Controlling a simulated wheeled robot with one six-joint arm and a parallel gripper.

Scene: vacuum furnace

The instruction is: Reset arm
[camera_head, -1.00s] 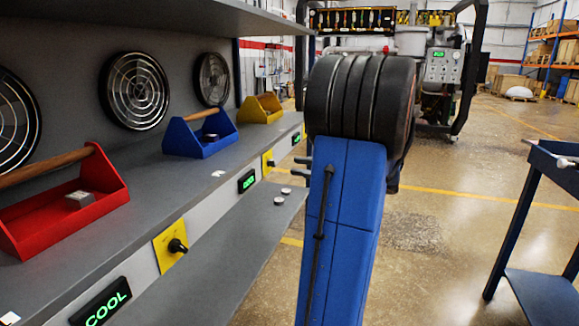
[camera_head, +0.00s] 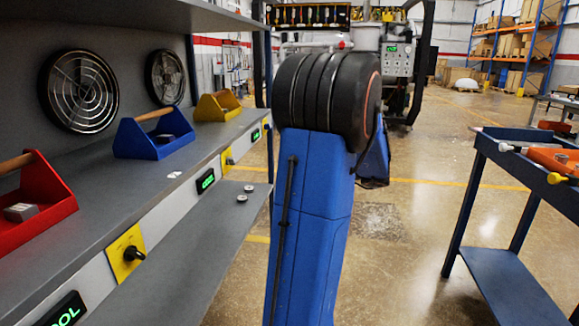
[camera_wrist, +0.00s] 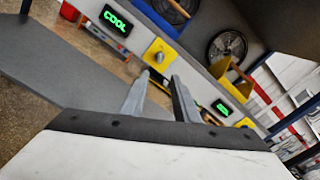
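My gripper (camera_wrist: 160,76) shows in the wrist view with two grey fingers apart and nothing between them. It faces the counter front, with a yellow knob panel (camera_wrist: 160,53) and a green COOL display (camera_wrist: 116,19) beyond the fingers. In the head view my blue arm stands upright in the middle, and the gripper is hidden there. The grey counter (camera_head: 95,205) carries a red tray (camera_head: 45,205), a blue tray (camera_head: 140,142) and a yellow tray (camera_head: 215,107). The red and blue trays each hold a small grey part.
Two small round pieces (camera_head: 245,193) lie on the lower shelf (camera_head: 200,260). A blue cart (camera_head: 520,285) with an orange tool (camera_head: 555,160) stands at the right. A large machine (camera_head: 400,60) stands behind my arm. Floor between arm and cart is clear.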

